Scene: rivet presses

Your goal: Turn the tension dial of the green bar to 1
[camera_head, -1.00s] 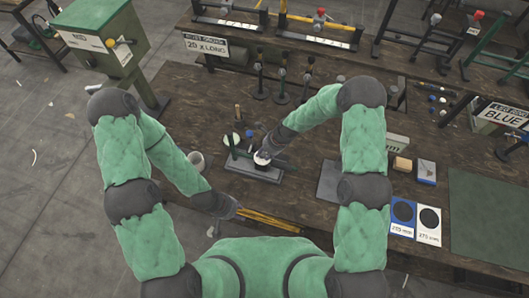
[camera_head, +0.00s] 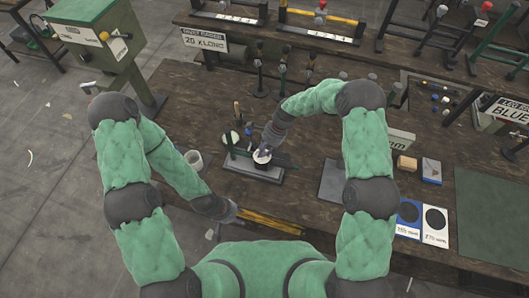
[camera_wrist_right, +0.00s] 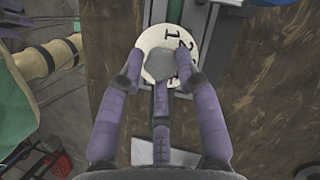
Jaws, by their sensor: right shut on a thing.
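The tension dial (camera_wrist_right: 153,40) is a white disc with black numbers and a grey knob (camera_wrist_right: 166,64). In the right wrist view, "1" and "2" show at its upper right, and the lower rim is partly hidden. My right gripper (camera_wrist_right: 160,80) has its purple fingers closed around the knob; it also shows over the dial in the head view (camera_head: 264,153). The green bar (camera_head: 240,153) stands on a grey base plate (camera_head: 238,169) on the bench. My left gripper (camera_head: 232,211) hangs by the bench's front edge, away from the dial; its fingers are unclear.
A dark plate (camera_head: 332,182) lies to the right. A yellow bar (camera_head: 270,221) lies near the front edge. A green bin (camera_head: 100,35) stands at far left.

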